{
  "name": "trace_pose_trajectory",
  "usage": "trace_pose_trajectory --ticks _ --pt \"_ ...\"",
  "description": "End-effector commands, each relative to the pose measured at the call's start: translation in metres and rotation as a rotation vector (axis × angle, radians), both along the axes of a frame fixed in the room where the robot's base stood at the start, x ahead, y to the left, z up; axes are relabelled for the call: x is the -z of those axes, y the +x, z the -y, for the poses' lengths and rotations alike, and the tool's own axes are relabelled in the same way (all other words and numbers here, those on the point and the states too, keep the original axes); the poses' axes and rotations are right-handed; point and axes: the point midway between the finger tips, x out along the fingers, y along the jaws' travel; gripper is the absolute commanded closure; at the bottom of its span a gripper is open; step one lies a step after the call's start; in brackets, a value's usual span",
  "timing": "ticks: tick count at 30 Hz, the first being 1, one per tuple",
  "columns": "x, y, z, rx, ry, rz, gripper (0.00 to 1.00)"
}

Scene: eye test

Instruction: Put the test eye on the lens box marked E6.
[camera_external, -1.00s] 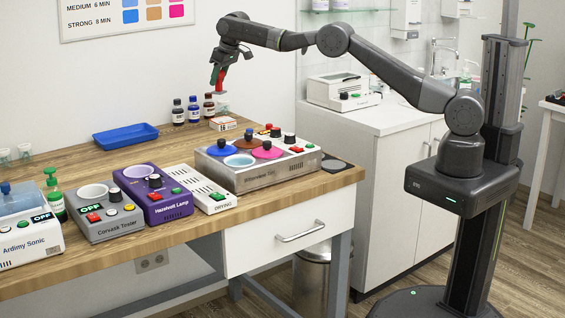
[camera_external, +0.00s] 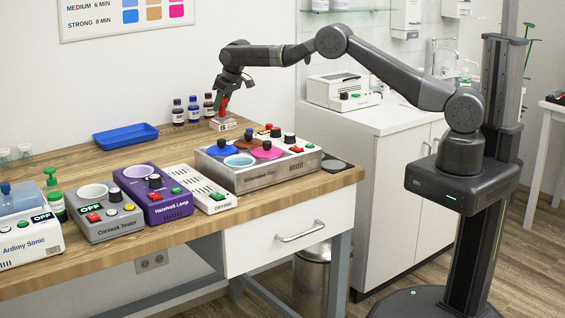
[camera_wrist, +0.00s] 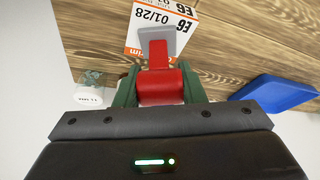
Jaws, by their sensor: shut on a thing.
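My gripper (camera_external: 222,106) is low over the back of the bench, pointing down. It is shut on the test eye (camera_wrist: 158,85), a red block with a grey flat end, seen between the green fingers in the wrist view. The test eye shows as a small red piece in the external view (camera_external: 223,103). The lens box marked E6 (camera_wrist: 137,42), white and orange with 01/28 on it, lies on the wood right under it. The same box shows in the external view (camera_external: 231,126). The grey end overlaps the box's top; I cannot tell whether they touch.
Dark bottles (camera_external: 193,109) stand just left of the box. A blue tray (camera_external: 125,136) lies further left, with bare wood between. A grey unit with coloured lids (camera_external: 258,176) stands in front. Several devices, such as the purple lamp (camera_external: 152,194), line the front edge.

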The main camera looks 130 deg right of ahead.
Motion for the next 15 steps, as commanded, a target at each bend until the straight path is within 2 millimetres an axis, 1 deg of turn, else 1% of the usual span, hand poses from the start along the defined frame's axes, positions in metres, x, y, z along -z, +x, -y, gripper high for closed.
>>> trace_pose_trajectory --ticks 6,7,9,10,15 --pt "0.0037 0.0 0.0 0.0 0.0 0.0 0.9" --pt "0.003 0.0 0.0 0.0 0.001 0.0 0.58" --pt "0.0029 0.0 -0.0001 0.0 0.001 0.0 0.44" --pt "0.0029 0.0 -0.0001 0.0 0.001 0.0 0.42" --pt "0.0026 0.0 -0.0001 0.0 0.001 0.0 0.42"
